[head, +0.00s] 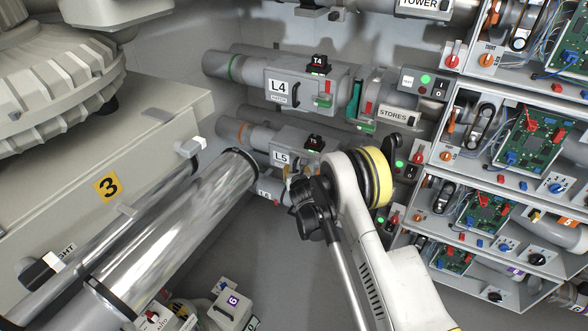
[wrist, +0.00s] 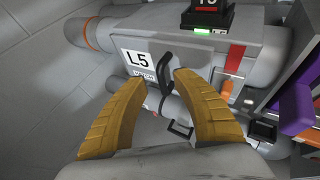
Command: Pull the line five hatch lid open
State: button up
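The line five unit, a grey box labelled L5 (wrist: 195,55), fills the upper middle of the wrist view; it also shows in the head view (head: 280,157), partly covered by my arm. A black curved handle (wrist: 166,72) stands out from its front, right of the L5 label. My gripper (wrist: 163,80) is open, its two yellow-brown fingers on either side of the handle as seen by the wrist camera. I cannot tell whether the fingertips reach around the handle or stop short of it; no contact shows. The lid looks shut. In the head view my arm mostly hides the gripper.
The L4 unit (head: 300,85) is above L5, and the L6 unit (head: 266,190) below. Shelves with circuit boards (head: 540,140) stand at the right. A large shiny tube (head: 185,230) lies at the left. A black switch box (wrist: 208,15) with a green light tops L5.

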aim_at(294, 165)
jog(key=b+x, duration=0.1)
jog(key=x, duration=0.3)
jog(key=shift+w+f, duration=0.1)
jog(key=shift+w, duration=0.15)
grip_shut()
